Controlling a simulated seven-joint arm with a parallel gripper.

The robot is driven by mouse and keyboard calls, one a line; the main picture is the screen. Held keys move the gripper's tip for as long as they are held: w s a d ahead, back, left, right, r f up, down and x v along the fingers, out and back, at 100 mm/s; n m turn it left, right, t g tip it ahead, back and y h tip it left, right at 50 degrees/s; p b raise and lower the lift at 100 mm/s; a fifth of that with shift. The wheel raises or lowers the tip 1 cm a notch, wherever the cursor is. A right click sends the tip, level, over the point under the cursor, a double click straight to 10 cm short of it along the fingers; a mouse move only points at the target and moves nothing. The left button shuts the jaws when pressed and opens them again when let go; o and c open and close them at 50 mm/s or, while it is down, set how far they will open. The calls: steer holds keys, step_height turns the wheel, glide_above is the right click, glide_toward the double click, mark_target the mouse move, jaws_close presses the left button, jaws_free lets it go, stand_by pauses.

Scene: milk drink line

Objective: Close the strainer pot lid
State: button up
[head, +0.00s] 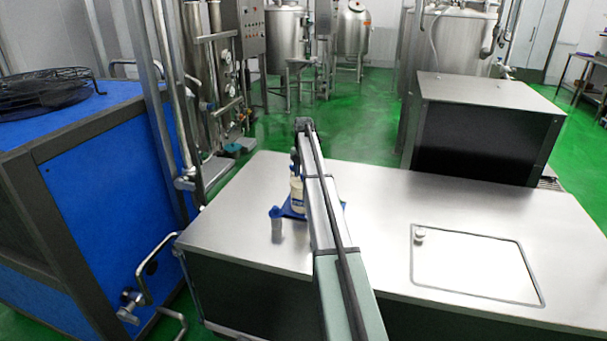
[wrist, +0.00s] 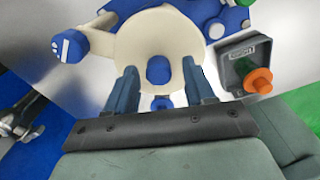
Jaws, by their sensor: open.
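In the wrist view, a cream round lid (wrist: 137,42) with a blue knob (wrist: 158,70) fills the upper middle. A cream handle or spout (wrist: 92,24) with a blue end (wrist: 70,46) sticks out to its left. My gripper (wrist: 161,78) is open, with one finger on each side of the knob. I cannot tell whether the fingers touch it, or whether the lid is fully seated. In the head view, the cream pot (head: 297,197) stands on the steel table, partly hidden by my arm. My gripper is mostly hidden there.
A grey box (wrist: 238,66) with an orange button (wrist: 257,82) is close to the right finger. A flush hatch (head: 470,265) with a small knob is at the table's right.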

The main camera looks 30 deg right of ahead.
steer(key=shift+r, duration=0.1)
step_height(320, 180, up, 14)
stand_by(0.5)
steer(key=shift+f, duration=0.2)
